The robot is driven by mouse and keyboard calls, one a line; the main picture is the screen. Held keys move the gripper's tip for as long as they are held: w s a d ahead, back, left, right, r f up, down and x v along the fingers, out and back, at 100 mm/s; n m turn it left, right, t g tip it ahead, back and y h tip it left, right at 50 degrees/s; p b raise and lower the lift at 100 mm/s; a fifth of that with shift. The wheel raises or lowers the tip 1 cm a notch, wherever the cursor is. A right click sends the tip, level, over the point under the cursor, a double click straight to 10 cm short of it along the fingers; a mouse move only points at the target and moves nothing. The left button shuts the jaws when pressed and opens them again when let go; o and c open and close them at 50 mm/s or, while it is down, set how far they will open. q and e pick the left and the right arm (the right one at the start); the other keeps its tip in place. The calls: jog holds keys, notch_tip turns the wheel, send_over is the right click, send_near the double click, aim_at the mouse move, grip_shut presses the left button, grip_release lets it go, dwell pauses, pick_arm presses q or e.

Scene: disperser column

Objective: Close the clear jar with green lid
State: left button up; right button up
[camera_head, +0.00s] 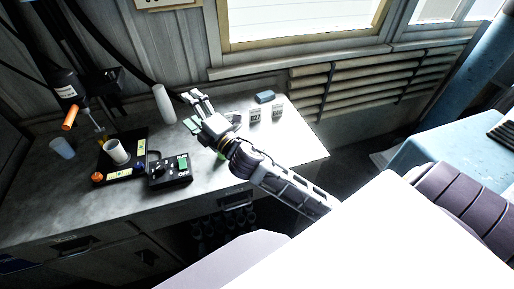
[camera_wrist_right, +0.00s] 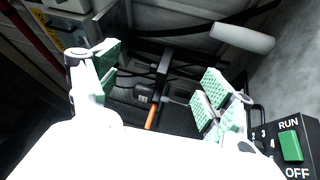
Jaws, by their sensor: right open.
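My right gripper (camera_head: 193,111) reaches over the bench from the lower right in the head view. Its jaws are spread and empty, with green pads, and the right wrist view shows them (camera_wrist_right: 160,84) wide apart. I cannot clearly make out a clear jar with a green lid. A bit of green (camera_head: 221,155) shows at the edge of my right wrist, and a pale greenish shape (camera_head: 233,117) shows just behind it. My arm partly hides both, so I cannot tell whether either is the jar or lid. My left gripper is not in view.
A control box (camera_head: 160,180) with a green switch sits left of my arm. Beyond are a white cup (camera_head: 117,152), a white cylinder (camera_head: 164,104), a blue cup (camera_head: 62,148) and an orange cylinder (camera_head: 70,118). Small labelled containers (camera_head: 277,112) and a blue block (camera_head: 265,97) stand right.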

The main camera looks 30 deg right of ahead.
jog(key=s+a+r+n+g+y, duration=0.1)
jog(key=s+a+r+n+y, duration=0.1)
jog(key=a+r+n+y, duration=0.55)
jog(key=s+a+f+n+g+y, duration=0.35)
jog(key=n+g, duration=0.35)
jog(key=n, duration=0.4)
jog(key=s+a+f+n+g+y, duration=0.2)
jog(key=a+n+g, duration=0.3)
jog(key=n, duration=0.5)
jog(key=d+f+n+g+h, duration=0.5)
jog(key=d+f+n+h, duration=0.35)
jog(key=f, duration=0.35)
jog(key=w+d+n+h, duration=0.1)
jog(key=d+h, duration=0.4)
jog(key=d, duration=0.8)
jog(key=w+d+f+n+h, duration=0.1)
jog(key=d+h, duration=0.5)
jog(key=d, duration=0.7)
jog(key=shift+w+d+n+g, duration=0.25)
jog(key=shift+w+n+g, duration=0.15)
jog(key=shift+w+n, duration=0.3)
jog(key=shift+f, duration=0.2)
